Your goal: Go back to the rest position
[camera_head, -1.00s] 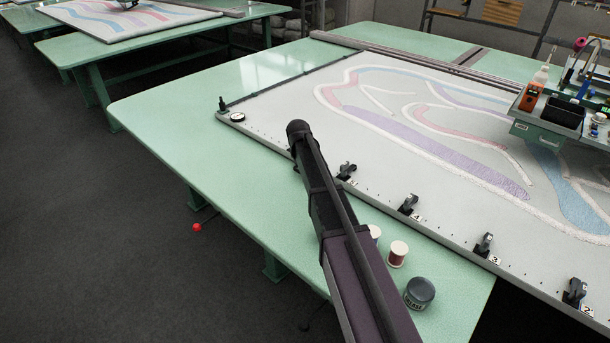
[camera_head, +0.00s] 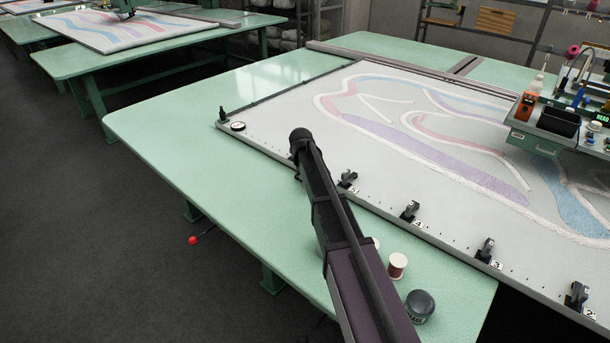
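My dark arm reaches up from the bottom middle of the view, over the near edge of the large green table (camera_head: 200,135). Its far visible end is a rounded dark joint beside the tufting frame's near left part. My gripper cannot be made out; no fingers show. The tufting frame (camera_head: 262,125) holds a pale cloth with blue, purple and pink tufted bands.
Several black clamps (camera_head: 412,210) line the frame's near edge. A red-and-white spool (camera_head: 396,265) and a dark jar (camera_head: 419,305) stand on the near table edge. A tool carriage (camera_head: 535,138) sits at right. Dark floor (camera_head: 80,230) is open at left. A red object (camera_head: 193,240) shows below the table.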

